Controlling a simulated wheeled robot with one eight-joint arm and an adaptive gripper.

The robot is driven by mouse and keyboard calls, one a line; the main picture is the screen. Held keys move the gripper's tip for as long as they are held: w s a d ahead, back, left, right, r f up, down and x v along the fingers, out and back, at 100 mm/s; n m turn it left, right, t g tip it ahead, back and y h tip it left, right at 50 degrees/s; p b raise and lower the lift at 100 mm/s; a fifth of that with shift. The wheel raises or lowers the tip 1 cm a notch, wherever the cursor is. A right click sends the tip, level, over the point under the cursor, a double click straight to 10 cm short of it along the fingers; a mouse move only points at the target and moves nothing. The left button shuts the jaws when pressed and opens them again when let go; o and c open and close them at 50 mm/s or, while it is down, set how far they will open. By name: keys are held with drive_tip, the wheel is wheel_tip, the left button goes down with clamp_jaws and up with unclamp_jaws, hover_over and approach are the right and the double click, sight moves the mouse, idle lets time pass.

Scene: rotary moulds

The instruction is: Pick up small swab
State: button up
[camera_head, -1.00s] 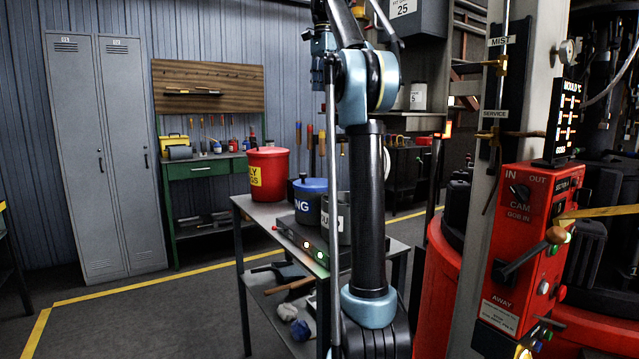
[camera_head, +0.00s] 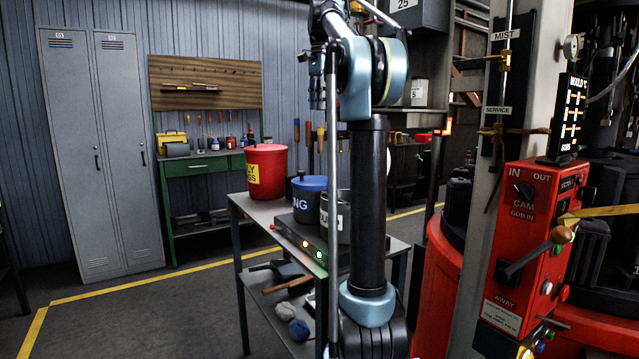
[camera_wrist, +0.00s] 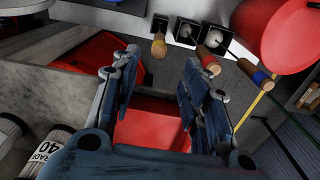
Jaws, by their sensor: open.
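Three wooden-handled tools that look like swabs stand in dark square holders at the top of the wrist view: a plain or yellowish one (camera_wrist: 158,47), a red-banded one (camera_wrist: 207,60) and a blue-banded one (camera_wrist: 254,72). Upright handles (camera_head: 309,140) also show behind the cart in the head view. I cannot tell which is the small swab. My gripper (camera_wrist: 161,72) is open and empty, its fingers pointing toward the holders, with the handles beyond the fingertips.
A red bucket (camera_head: 267,172), a blue-lidded pot (camera_head: 309,199) and a grey can stand on the grey cart (camera_head: 257,212). A red control box (camera_head: 530,240) with levers is at the right. In the wrist view, red surfaces (camera_wrist: 150,115) lie beyond and between the fingers.

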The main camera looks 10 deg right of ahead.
sight(320, 127)
drive_tip(key=shift+f, duration=4.35)
drive_tip(key=shift+c, duration=0.3)
clamp_jaws()
